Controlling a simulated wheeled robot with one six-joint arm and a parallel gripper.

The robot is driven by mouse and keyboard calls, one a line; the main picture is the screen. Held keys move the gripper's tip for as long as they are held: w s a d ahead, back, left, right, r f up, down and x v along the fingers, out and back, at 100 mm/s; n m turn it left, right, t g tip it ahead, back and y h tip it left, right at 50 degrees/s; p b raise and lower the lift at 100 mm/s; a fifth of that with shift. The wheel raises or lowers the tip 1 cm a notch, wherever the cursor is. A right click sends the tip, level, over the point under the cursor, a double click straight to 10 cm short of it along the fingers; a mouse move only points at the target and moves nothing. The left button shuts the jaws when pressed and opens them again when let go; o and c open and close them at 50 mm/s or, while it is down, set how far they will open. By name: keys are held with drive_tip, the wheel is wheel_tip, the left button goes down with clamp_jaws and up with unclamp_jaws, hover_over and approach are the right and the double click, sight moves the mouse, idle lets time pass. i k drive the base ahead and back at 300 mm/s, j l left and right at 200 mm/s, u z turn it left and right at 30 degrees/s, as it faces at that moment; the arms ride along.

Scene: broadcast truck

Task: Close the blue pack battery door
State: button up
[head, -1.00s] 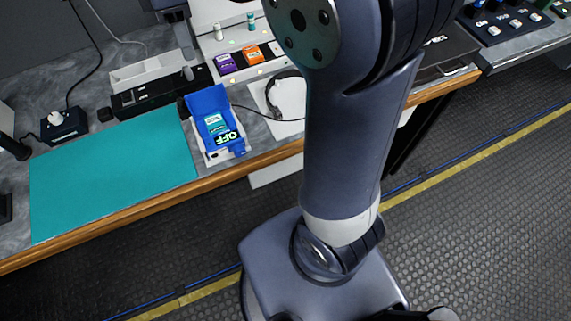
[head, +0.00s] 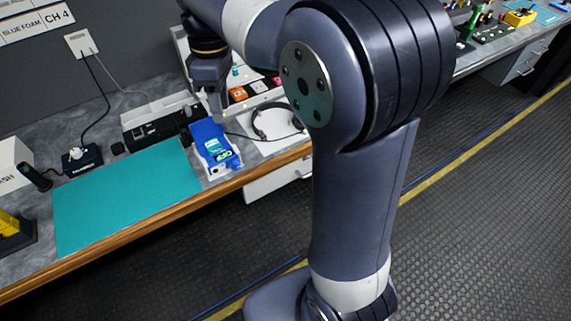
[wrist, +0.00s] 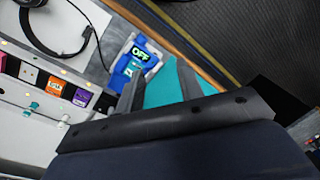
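The blue pack (head: 229,163) sits in a pale tray on the counter, at the right end of the teal mat. Its blue door (head: 204,130) stands raised at the back, and a battery with a teal label (head: 213,147) shows inside. In the wrist view the pack (wrist: 139,43) shows an "OFF" display beyond my fingers; the door is hard to make out there. My gripper (head: 214,108) points down just above and behind the door, partly hidden by my arm. In the wrist view my gripper (wrist: 160,88) has its fingers apart with the mat visible between them, and appears empty.
The teal mat (head: 125,195) lies left of the pack. A headset (head: 272,122) on a white pad lies to its right, with a cable nearby. Orange and purple boxes (wrist: 81,97) stand on a white shelf. A black strip (head: 155,130) lies behind the mat.

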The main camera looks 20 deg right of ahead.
sight(205, 127)
drive_tip(key=k+j+z, duration=0.15)
drive_tip(key=k+z, duration=0.2)
drive_tip(key=k, duration=0.25)
drive_tip(key=i+j+z, duration=0.1)
drive_tip(key=j, duration=0.35)
drive_tip(key=i+j+z, duration=0.15)
drive_tip(key=j, duration=0.35)
drive_tip(key=i+j+z, duration=0.1)
drive_tip(key=j, duration=0.4)
drive_tip(key=i+j+z, duration=0.15)
drive_tip(key=j, duration=0.35)
